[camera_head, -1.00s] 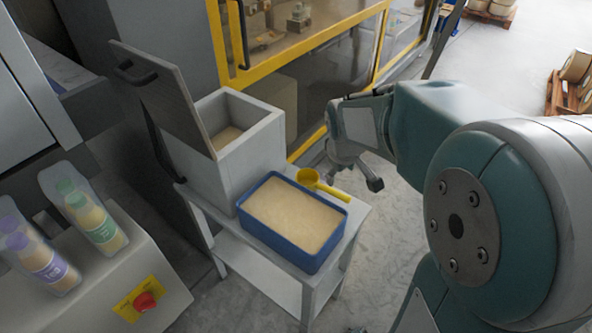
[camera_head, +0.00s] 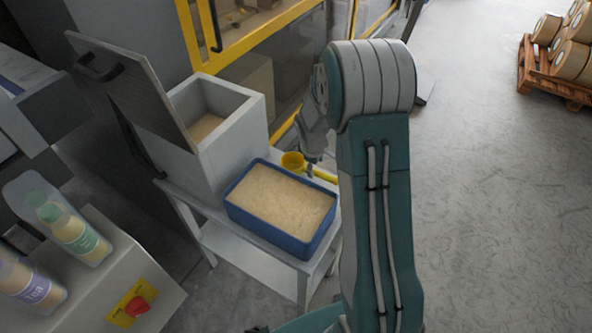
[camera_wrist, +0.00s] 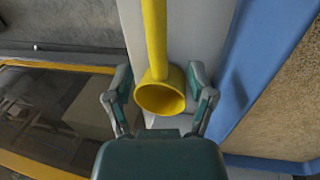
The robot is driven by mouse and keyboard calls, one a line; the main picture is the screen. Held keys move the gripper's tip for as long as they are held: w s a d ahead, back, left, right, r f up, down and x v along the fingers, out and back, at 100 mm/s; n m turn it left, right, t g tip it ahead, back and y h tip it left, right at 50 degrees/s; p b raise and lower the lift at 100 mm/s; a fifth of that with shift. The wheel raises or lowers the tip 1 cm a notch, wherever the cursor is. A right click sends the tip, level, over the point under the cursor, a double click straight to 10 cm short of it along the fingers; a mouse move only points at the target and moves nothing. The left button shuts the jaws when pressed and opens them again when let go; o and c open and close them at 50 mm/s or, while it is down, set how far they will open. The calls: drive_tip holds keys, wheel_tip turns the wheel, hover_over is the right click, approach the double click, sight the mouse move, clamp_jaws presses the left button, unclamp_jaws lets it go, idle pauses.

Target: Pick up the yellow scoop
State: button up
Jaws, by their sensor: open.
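The yellow scoop (camera_head: 293,161) lies on the light grey stand (camera_head: 182,198), beside the far side of a blue tub (camera_head: 233,213). In the wrist view its round cup (camera_wrist: 161,92) sits between my open fingers, with the handle running up and away. My gripper (camera_wrist: 160,95) is open, one finger on each side of the cup and apart from it. In the head view my arm hides part of the handle and most of my gripper.
The blue tub holds pale granules. A grey bin (camera_head: 237,130) with its lid open stands behind it. A yellow-framed machine (camera_head: 245,42) is close behind. Bottles (camera_head: 70,232) and a red button (camera_head: 137,307) are at the left.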

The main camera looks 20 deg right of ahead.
sight(318, 172)
drive_tip(key=f, duration=0.1)
drive_tip(key=d+f, duration=0.1)
drive_tip(key=f, duration=0.3)
drive_tip(key=shift+w+d+f, duration=0.1)
drive_tip(key=shift+w+d, duration=0.05)
drive_tip(key=shift+w, duration=0.1)
clamp_jaws()
